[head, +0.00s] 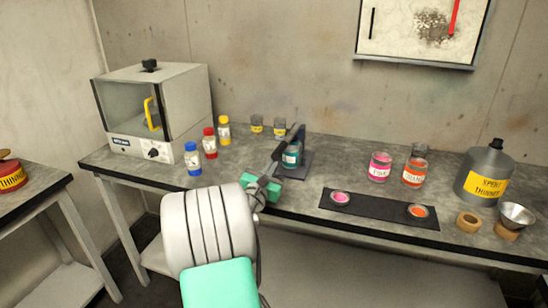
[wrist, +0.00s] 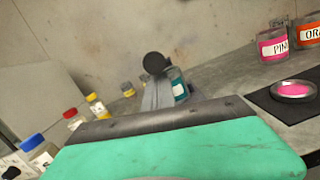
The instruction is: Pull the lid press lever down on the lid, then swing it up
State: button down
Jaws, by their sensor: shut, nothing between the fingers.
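The lid press (head: 306,160) stands on the bench, with a teal jar (head: 291,157) in it. Its dark lever (head: 289,141) slants from the upper right down toward my gripper. In the wrist view the grey lever (wrist: 157,95) with a round black end stands just beyond my gripper, beside the teal jar (wrist: 178,85). My gripper (head: 262,187) is shut and empty at the bench's front edge, close to the lever's lower end. I cannot tell whether they touch. The jar's lid is not clearly visible.
Blue, red and yellow-capped bottles (head: 209,144) stand left of the press, near a glass-fronted cabinet (head: 152,110). Pink (head: 379,168) and orange (head: 414,172) jars, a dark mat (head: 378,210) and a thinner can (head: 484,175) are to the right. Bench between press and pink jar is clear.

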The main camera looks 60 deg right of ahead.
jog(key=shift+r+p, duration=0.75)
jog(key=shift+r, duration=0.05)
jog(key=shift+f, duration=0.25)
